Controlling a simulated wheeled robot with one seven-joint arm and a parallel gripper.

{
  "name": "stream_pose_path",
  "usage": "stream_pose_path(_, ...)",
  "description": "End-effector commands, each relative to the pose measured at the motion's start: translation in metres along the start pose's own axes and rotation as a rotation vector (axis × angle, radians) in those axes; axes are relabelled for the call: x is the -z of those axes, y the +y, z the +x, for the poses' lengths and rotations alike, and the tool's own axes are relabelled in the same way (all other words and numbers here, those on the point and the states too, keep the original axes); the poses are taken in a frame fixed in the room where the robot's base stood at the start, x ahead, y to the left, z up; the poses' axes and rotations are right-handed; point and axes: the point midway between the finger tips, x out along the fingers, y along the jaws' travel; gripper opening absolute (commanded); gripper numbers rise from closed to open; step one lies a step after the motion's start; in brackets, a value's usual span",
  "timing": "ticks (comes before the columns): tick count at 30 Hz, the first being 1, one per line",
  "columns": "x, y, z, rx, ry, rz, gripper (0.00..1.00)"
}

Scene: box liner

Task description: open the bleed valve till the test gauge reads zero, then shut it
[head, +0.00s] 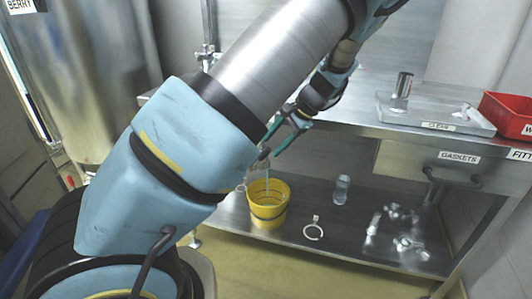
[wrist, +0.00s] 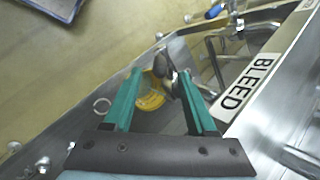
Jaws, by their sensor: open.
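The white BLEED label (wrist: 246,84) is on the metal edge at the right of the wrist view. A dark rounded handle-like part (wrist: 161,65), likely the bleed valve, shows between and just beyond my teal fingertips. My gripper (wrist: 160,72) is open around or just short of it; I cannot tell if the fingers touch it. In the head view my gripper (head: 270,147) is at the bench's front edge, above the yellow bucket (head: 268,217). A thin pale streak, tube or liquid, hangs over the bucket. The test gauge is not identifiable in either view.
A steel bench (head: 365,122) holds a tray (head: 435,118) and a red bin (head: 508,113). The lower shelf (head: 335,240) carries a clear bottle (head: 341,189), a pale ring (head: 313,231) and metal fittings (head: 410,243). My arm hides the bench's left part.

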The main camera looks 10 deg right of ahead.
Motion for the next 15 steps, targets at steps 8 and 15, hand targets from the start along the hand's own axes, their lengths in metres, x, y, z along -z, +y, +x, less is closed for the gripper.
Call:
stream_pose_path(8,0.000,0.000,-0.020,0.000,-0.001,0.001,0.57)
stream_pose_path(15,0.000,0.000,-0.020,0.000,-0.001,0.001,0.54)
